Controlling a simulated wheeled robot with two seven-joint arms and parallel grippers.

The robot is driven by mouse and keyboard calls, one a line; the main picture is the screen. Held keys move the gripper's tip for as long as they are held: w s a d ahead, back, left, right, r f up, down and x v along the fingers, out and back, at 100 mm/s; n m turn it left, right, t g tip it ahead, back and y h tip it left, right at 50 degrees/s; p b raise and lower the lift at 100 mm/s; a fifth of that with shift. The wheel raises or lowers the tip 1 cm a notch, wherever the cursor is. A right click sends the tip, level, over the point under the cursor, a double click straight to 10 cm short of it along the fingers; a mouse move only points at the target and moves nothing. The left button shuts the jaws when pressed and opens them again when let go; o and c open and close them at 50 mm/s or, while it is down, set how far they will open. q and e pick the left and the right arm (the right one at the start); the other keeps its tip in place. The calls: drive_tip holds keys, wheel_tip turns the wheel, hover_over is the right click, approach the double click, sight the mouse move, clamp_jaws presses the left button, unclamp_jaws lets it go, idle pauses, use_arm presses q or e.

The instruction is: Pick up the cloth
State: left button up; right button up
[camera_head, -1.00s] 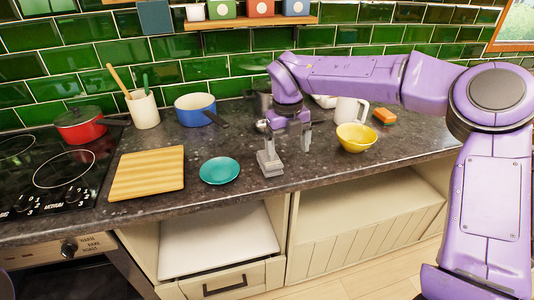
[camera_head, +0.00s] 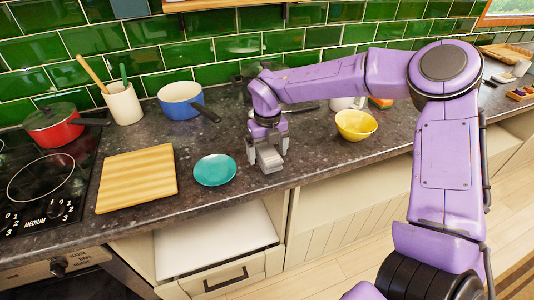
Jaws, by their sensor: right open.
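My right gripper (camera_head: 269,157) is open, pointing down close above the dark worktop, right of the teal plate (camera_head: 214,170) and left of the yellow bowl (camera_head: 356,125). I see nothing held in it. I cannot make out a cloth for certain in this view. My arm hides part of the worktop behind the gripper. My left gripper is out of view.
A wooden board (camera_head: 137,178) lies left of the plate. A red pot (camera_head: 54,127), a utensil crock (camera_head: 123,103) and a blue pan (camera_head: 181,101) stand behind. An orange sponge (camera_head: 381,102) is partly hidden. A drawer (camera_head: 228,280) juts out below the worktop edge.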

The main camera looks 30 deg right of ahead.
drive_tip(key=shift+f, duration=0.4)
drive_tip(key=c, duration=1.1)
drive_tip(key=shift+o, duration=0.2)
drive_tip(key=shift+r, duration=0.1)
